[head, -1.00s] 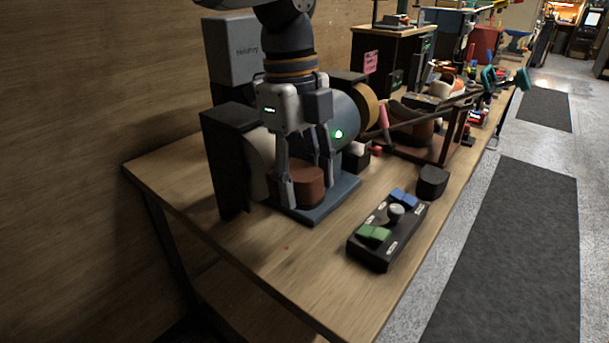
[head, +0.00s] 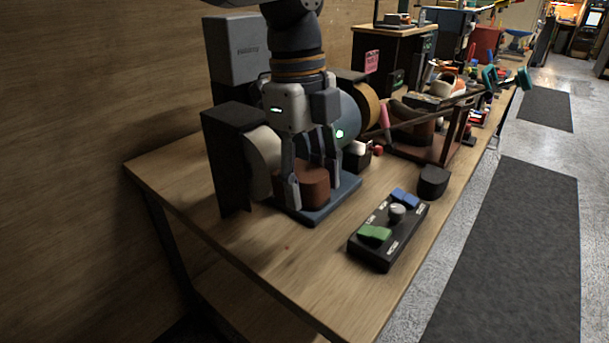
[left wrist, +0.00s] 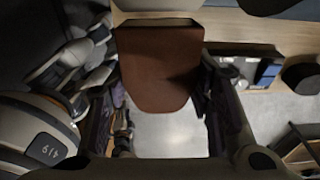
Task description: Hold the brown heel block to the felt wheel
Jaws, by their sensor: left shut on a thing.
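The brown heel block (head: 315,186) is held between the fingers of my left gripper (head: 314,184), low over the front of the blue-grey grinder base (head: 318,213). The pale wheel (head: 262,160), which looks like the felt wheel, is on the grinder's left side, just left of the gripper. In the head view a finger partly hides the space between block and wheel. In the left wrist view the brown block (left wrist: 160,65) is between the fingers, its upper end beside a pale surface (left wrist: 160,5); I cannot tell whether they touch. My right gripper is not in view.
A black control box (head: 385,238) with green and blue buttons and a knob lies in front. A small black block (head: 433,182) sits near the table edge. A tan wheel (head: 366,104) is on the grinder's right side. The front left tabletop is clear.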

